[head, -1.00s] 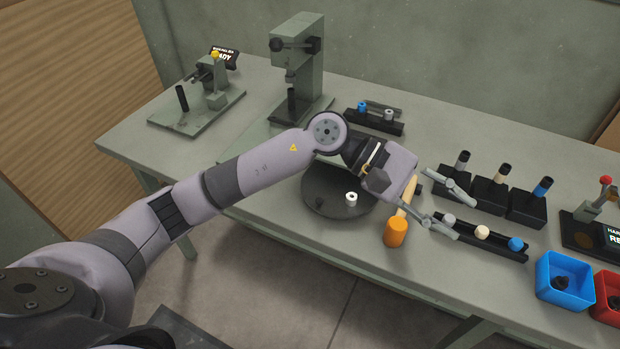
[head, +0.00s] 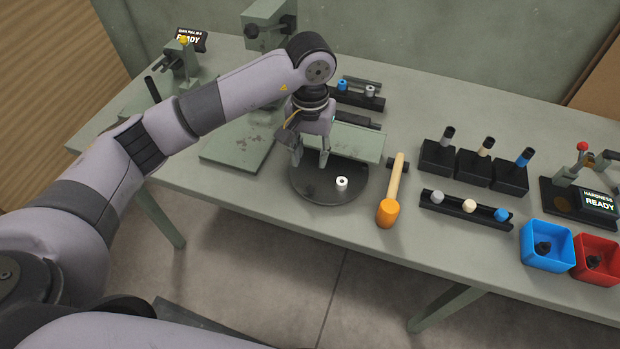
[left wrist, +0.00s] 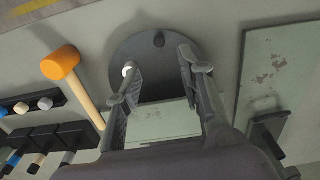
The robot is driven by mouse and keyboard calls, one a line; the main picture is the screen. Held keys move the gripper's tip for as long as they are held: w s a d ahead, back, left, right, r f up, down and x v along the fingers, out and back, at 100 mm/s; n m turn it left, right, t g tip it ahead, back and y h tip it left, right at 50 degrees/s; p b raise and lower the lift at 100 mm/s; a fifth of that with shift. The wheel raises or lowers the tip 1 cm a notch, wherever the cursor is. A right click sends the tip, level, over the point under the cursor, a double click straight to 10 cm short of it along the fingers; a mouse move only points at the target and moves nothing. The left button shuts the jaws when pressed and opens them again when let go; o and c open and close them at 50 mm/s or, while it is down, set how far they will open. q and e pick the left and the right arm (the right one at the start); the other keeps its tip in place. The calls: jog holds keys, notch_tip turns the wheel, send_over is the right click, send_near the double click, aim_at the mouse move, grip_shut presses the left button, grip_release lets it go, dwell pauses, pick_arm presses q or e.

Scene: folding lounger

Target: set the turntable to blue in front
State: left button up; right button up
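The turntable (head: 318,199) is a dark round disc on the bench, also in the left wrist view (left wrist: 151,90). A small white ring-shaped piece (head: 342,183) stands on its right front part in the head view. The left wrist view also shows a small dark peg (left wrist: 158,41) near the rim. No blue mark shows on the disc. My left gripper (head: 311,160) points down over the disc's back part, its fingers spread and nothing between them; the left wrist view shows the open fingers too (left wrist: 160,72). My right gripper is not in view.
An orange-headed mallet (head: 388,212) lies just right of the disc. Further right are a black rack (head: 465,212) with grey, cream and blue pieces, black blocks with handles (head: 473,166), and blue (head: 546,262) and red bins (head: 597,272). A press stands behind.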

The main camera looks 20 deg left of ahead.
aim_at(310, 188)
pick_arm(q)
notch_tip(310, 188, down, 10)
jog(key=shift+r+p, duration=0.2)
jog(key=shift+p, duration=1)
jog(key=shift+f, duration=0.6)
jog(key=shift+c, duration=0.5)
jog(key=c, duration=0.4)
grip_shut()
